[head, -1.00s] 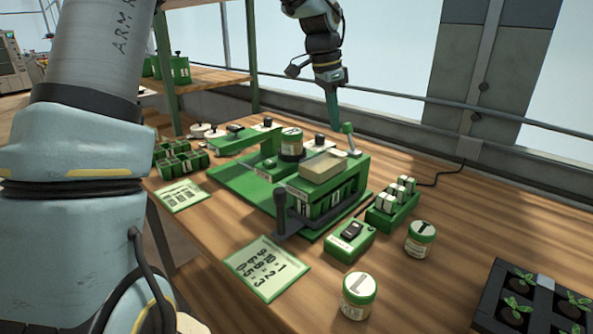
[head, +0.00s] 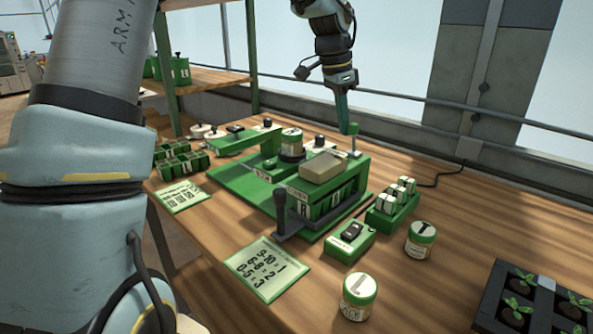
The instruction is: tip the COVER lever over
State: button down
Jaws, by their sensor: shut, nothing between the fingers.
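A small lever (head: 354,143) with a green knob and a pale metal stem stands at the far right end of the green seeder (head: 358,176). It is nearly upright; no COVER label is readable on it. My gripper (head: 343,128) points down with its fingers shut and empty, just left of the knob. It touches the knob or is very close; I cannot tell which. A second lever, with a dark handle (head: 281,212), stands at the seeder's front.
A tan block (head: 323,167) lies on top of the seeder. A green switch box (head: 351,241), a rack of white-topped vials (head: 393,206) and jars (head: 420,240) stand to the right. A wall rail (head: 430,101) runs behind.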

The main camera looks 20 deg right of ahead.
jog(key=shift+s+d, duration=0.2)
jog(key=shift+s, duration=0.1)
jog(key=shift+s+d, duration=0.4)
jog(key=shift+s, duration=0.3)
notch_tip(320, 180, up, 6)
jog(key=w+p, duration=0.1)
jog(key=p, duration=0.4)
jog(key=shift+a+p, duration=0.35)
jog(key=shift+p, duration=0.05)
dwell(0.6)
